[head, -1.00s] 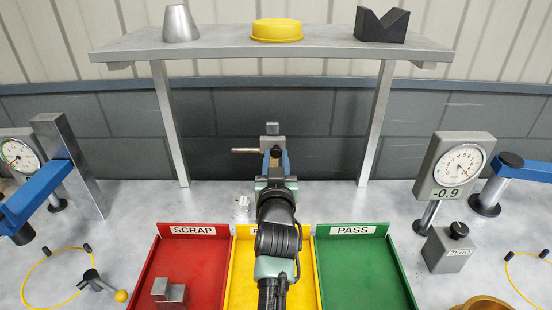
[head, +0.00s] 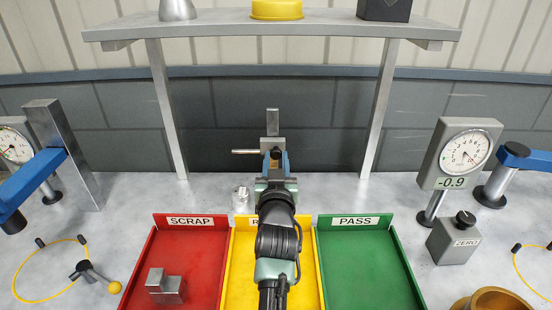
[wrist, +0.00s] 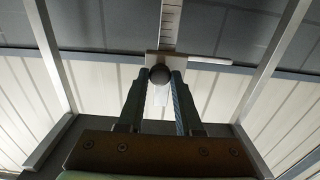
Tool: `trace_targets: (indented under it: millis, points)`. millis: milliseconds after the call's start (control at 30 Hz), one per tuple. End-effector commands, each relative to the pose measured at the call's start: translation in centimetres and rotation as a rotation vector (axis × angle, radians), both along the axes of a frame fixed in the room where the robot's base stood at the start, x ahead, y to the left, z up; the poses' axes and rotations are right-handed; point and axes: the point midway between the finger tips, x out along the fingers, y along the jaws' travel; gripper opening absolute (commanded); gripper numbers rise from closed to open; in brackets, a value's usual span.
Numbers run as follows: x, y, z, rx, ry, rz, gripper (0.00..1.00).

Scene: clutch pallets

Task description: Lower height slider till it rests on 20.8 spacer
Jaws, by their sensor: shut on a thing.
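The height slider (head: 244,151) is on an upright grey post (head: 272,120), with a rod sticking out to the left. In the wrist view the post (wrist: 171,18) carries scale marks, and the slider's block (wrist: 152,57) has a dark round knob (wrist: 160,74) and a pale rod to the right. My gripper (head: 276,160) is shut on the knob, its two fingers (wrist: 160,82) on either side of it. A small silvery cylindrical piece (head: 241,199) stands left of my arm; I cannot tell whether it is the 20.8 spacer. The post's foot is hidden behind my arm.
Red SCRAP (head: 190,222), yellow and green PASS (head: 356,222) trays lie in front. A shelf (head: 270,24) spans above on two legs. Dial gauges stand left and right (head: 462,152); the right one reads -0.9. A ZERO block (head: 455,240) is at right.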

Motion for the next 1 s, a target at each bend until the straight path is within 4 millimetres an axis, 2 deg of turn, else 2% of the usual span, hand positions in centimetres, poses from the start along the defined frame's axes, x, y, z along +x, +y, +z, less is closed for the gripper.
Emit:
trace_targets:
  millis: [33,400,533,833,867,1000]
  points:
    - [0.0,-0.1,-2.0,0.000,0.003,-0.001,0.00]
    - [0.0,-0.1,-8.3,-0.001,0.004,-0.001,0.00]
    - [0.0,0.0,-9.1,-0.001,0.005,0.000,0.00]
    - [0.0,0.0,-8.9,0.000,0.006,0.000,0.00]
    - [0.0,0.0,-8.9,0.000,0.006,0.000,0.39]
    - [0.0,0.0,-8.8,0.000,0.005,0.000,0.64]
